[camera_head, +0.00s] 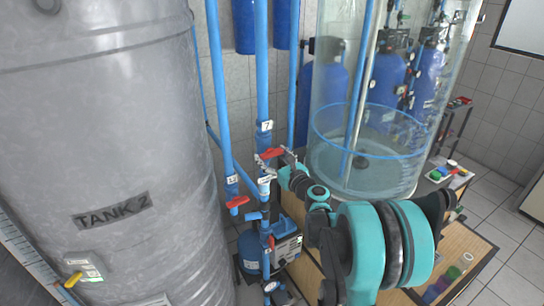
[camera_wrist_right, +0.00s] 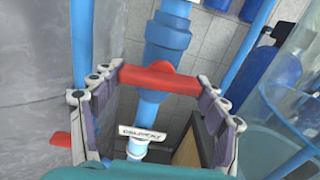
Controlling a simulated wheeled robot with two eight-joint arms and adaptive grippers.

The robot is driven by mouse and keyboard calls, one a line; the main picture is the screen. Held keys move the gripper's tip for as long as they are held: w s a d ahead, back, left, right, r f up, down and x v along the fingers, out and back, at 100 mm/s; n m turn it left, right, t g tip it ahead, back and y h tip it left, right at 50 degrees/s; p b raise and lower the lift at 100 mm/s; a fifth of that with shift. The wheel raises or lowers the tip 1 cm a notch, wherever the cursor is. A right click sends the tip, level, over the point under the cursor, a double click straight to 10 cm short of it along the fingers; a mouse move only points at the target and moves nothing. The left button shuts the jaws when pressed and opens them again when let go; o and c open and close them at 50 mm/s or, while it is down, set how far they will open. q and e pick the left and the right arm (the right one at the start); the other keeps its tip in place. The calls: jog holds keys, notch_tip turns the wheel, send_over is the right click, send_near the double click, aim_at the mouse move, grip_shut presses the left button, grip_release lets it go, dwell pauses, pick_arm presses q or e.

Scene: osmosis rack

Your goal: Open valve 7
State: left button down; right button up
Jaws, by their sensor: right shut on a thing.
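Valve 7 is a red handle (camera_head: 268,154) on a vertical blue pipe, below a white label reading 7 (camera_head: 266,126). In the right wrist view the red handle (camera_wrist_right: 160,80) lies crosswise to the blue pipe (camera_wrist_right: 165,40). My right gripper (camera_head: 284,158) is at this handle, reaching in from the right. In its wrist view the fingers (camera_wrist_right: 158,84) stand on both ends of the handle, shut on it. My left gripper is not in view.
A second red handle (camera_head: 238,201) sits lower left on a neighbouring pipe. The grey tank marked TANK 2 (camera_head: 110,150) stands close on the left. A clear cylindrical tank (camera_head: 350,180) stands behind my right arm. A blue-and-grey pump (camera_head: 285,245) is below.

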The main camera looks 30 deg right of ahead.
jog(key=n+b, duration=0.2)
jog(key=n, duration=0.2)
jog(key=shift+d, duration=0.1)
jog(key=n+b, duration=0.1)
jog(key=n, duration=0.3)
jog(key=shift+n, duration=0.3)
jog(key=n+b, duration=0.1)
jog(key=n, duration=0.3)
jog(key=shift+d+r, duration=0.1)
jog(key=shift+r+n+b, duration=0.1)
jog(key=shift+n+b, duration=0.5)
jog(key=shift+n, duration=1.9)
jog(key=o, duration=1.2)
jog(key=shift+c, duration=0.2)
